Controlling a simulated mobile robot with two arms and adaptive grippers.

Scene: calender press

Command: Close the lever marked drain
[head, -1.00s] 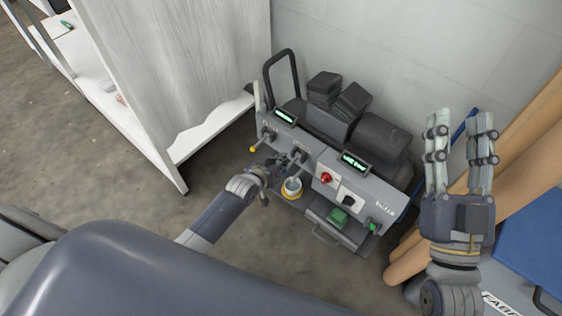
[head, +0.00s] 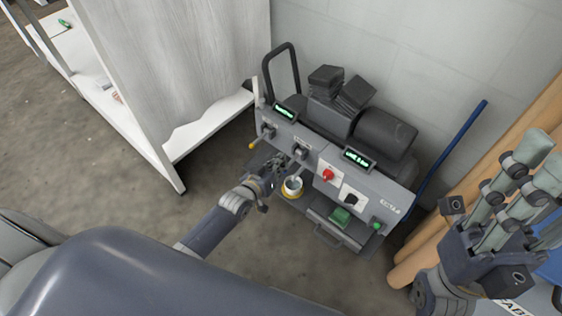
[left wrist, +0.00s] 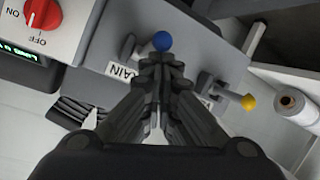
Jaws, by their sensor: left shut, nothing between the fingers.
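The grey press (head: 392,204) stands against the wall in the head view. In the left wrist view a label ending in "AIN" (left wrist: 122,71) sits beside a lever with a blue ball end (left wrist: 162,41). In the head view its mount (head: 300,152) shows, and my left gripper partly hides the lever. My left gripper (head: 280,163) is shut and empty in front of it. In the left wrist view its fingertips (left wrist: 161,62) are just below the blue ball; I cannot tell whether they touch. My right gripper (head: 525,165) is open and empty, off to the right.
A second lever with a yellow ball (left wrist: 248,102) is close beside my left gripper. A cup (head: 292,186) stands below the levers. A red switch (head: 328,175) and a black knob (head: 350,200) are to the right. A white shelf (head: 160,150) is at left; tan rolls (head: 425,245) are at right.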

